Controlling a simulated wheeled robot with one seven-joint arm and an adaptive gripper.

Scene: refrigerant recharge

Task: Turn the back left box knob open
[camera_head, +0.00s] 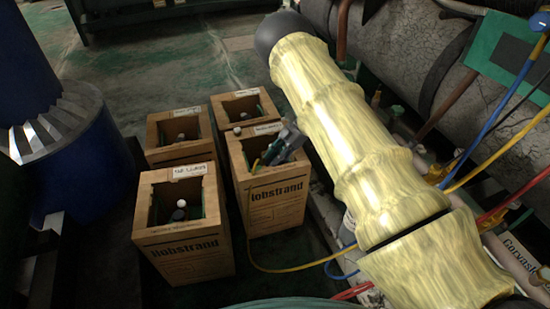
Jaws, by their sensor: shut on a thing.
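The back left box (158,155) is an open brown carton. Inside it a small pale knob (181,137) shows near the middle, with nothing over it. My arm, in a pale yellow sleeve, crosses the right half to a dark rounded joint, and its further part is hidden behind the sleeve. A grey device that looks like my gripper (267,156) shows left of the sleeve, tilted down over the front right box (277,205). It appears shut on the upper end of a yellow hose (250,240); the contact is small and unclear. It is apart from the back left box.
The front left box (190,255) holds a pale knob (182,203). The back right box (225,102) stands behind. Large pipes (400,40) and coloured hoses fill the right side. A blue drum (85,150) stands at left. Floor is free behind the boxes.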

